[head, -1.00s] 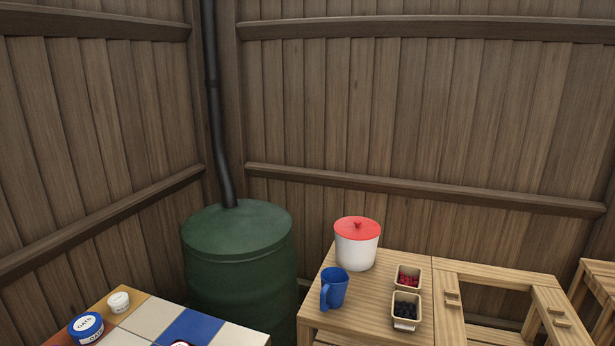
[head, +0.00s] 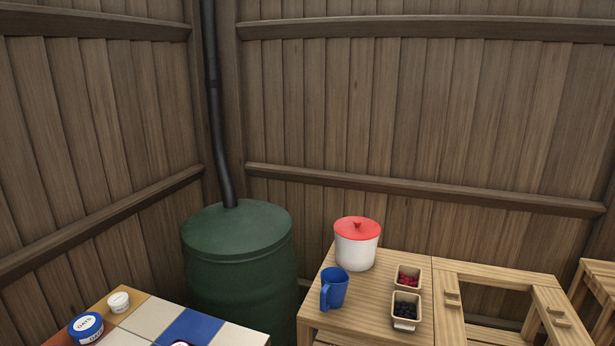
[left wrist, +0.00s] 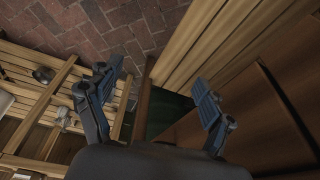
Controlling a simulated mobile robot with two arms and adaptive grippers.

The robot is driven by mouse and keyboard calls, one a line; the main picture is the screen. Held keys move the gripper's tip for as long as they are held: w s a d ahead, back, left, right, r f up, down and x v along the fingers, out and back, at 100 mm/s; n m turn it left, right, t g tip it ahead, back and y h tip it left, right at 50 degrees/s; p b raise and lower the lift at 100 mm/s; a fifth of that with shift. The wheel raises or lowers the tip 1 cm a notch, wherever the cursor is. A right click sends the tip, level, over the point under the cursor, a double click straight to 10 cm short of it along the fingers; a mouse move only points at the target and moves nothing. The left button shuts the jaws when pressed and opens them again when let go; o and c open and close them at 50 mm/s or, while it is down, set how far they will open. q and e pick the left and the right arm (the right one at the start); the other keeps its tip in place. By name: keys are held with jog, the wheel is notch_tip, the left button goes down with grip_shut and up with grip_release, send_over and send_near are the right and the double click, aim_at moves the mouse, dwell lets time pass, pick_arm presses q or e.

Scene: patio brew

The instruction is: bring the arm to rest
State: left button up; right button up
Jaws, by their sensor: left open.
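My left gripper (left wrist: 152,105) shows in the left wrist view with its two fingers spread wide apart. It is open and nothing is between the fingers. Beyond it are wooden slats, brick paving (left wrist: 110,35) and a dark green area. Neither gripper shows in the head view. My right gripper is in none of the views.
In the head view, a wooden table (head: 365,310) holds a white pot with red lid (head: 356,250), a blue jug (head: 334,289) and two berry punnets (head: 407,305). A green barrel (head: 240,255) stands in the corner. A tiled table (head: 150,318) with tubs (head: 86,327) is front left.

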pick_arm(q)
jog(key=s+a+f+g, duration=0.1)
jog(key=s+f, duration=0.3)
jog(key=f, duration=0.4)
jog(key=s+f, duration=0.4)
jog(key=f, duration=0.4)
jog(key=s+a+f, duration=0.2)
jog(key=s+f, duration=0.6)
jog(key=s, duration=0.3)
jog(key=shift+s+a+g, duration=0.15)
jog(key=shift+g, duration=0.25)
